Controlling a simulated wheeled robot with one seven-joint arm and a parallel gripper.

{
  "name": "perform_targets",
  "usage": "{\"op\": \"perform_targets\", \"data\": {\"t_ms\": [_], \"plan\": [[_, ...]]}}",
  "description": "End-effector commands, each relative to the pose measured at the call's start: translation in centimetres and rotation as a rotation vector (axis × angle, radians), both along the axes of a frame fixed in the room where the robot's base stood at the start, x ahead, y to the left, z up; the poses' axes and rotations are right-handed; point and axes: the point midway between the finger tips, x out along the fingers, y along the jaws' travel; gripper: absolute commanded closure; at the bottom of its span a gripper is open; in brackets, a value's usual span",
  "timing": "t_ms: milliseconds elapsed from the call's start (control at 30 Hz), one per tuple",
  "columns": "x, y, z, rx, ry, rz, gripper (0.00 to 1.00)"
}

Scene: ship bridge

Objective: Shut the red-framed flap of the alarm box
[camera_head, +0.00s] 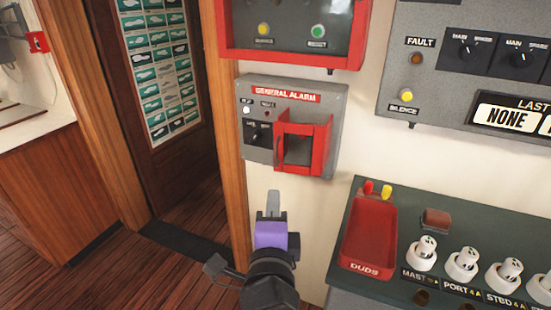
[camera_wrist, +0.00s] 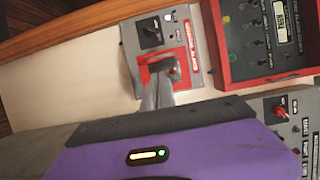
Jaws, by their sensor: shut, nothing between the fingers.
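The alarm box (camera_head: 258,92) is a grey wall box labelled GENERAL ALARM, upper middle in the head view. Its red-framed flap (camera_head: 323,150) is at the box's lower right; red parts stand out from the face around a dark recess. How far the flap is swung is hard to tell. In the wrist view the box (camera_wrist: 188,22) is turned sideways, with the red frame (camera_wrist: 143,72) around a dark opening. My gripper (camera_head: 273,204) is shut and empty, below the box in the head view. In the wrist view its fingers (camera_wrist: 158,95) overlap the frame's lower edge; contact is unclear.
A red-framed panel (camera_head: 290,61) hangs just above the alarm box. A grey panel (camera_head: 395,85) is on the wall at right. Below it, a console (camera_head: 450,205) carries a red DUDS tray (camera_head: 346,262) and several switches. A wooden door post (camera_head: 228,150) stands left of the box.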

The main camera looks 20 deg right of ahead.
Motion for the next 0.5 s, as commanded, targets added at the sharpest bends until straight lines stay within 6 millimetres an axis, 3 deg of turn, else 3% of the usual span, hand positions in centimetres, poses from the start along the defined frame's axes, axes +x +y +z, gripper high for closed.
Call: {"op": "perform_targets", "data": {"t_ms": [167, 500], "plan": [[1.9, -0.8, 0.2, -0.005, 0.001, -0.004, 1.0], [8.2, -3.1, 0.2, -0.007, 0.002, -0.005, 1.0]]}}
